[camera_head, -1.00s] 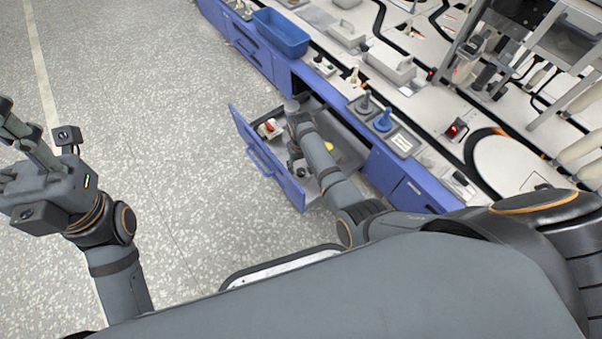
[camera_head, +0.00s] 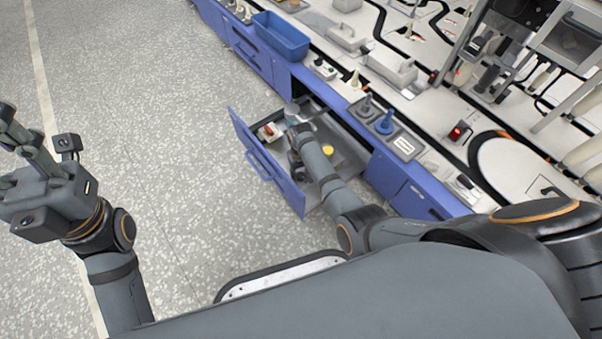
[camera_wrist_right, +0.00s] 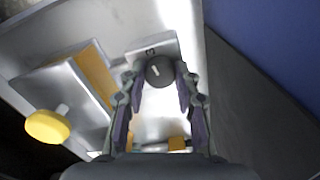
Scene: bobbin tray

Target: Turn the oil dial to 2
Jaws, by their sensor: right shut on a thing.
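A dark round dial (camera_wrist_right: 158,70) with a pale pointer mark shows in the right wrist view. My right gripper (camera_wrist_right: 162,80) is shut on the dial, with a fingertip on each side. In the head view my right arm reaches down into the open drawer (camera_head: 270,165), and the forearm hides the dial there. My left gripper (camera_head: 15,150) is raised over the floor at the left edge, partly cut off, away from the drawer.
A yellow knob (camera_wrist_right: 47,126) stands left of the dial in the wrist view. A red and white item (camera_head: 268,131) lies near the drawer front. A blue bin (camera_head: 281,35) and a grey plate with dark and blue pegs (camera_head: 404,146) are on the bench. Floor left of the drawer is clear.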

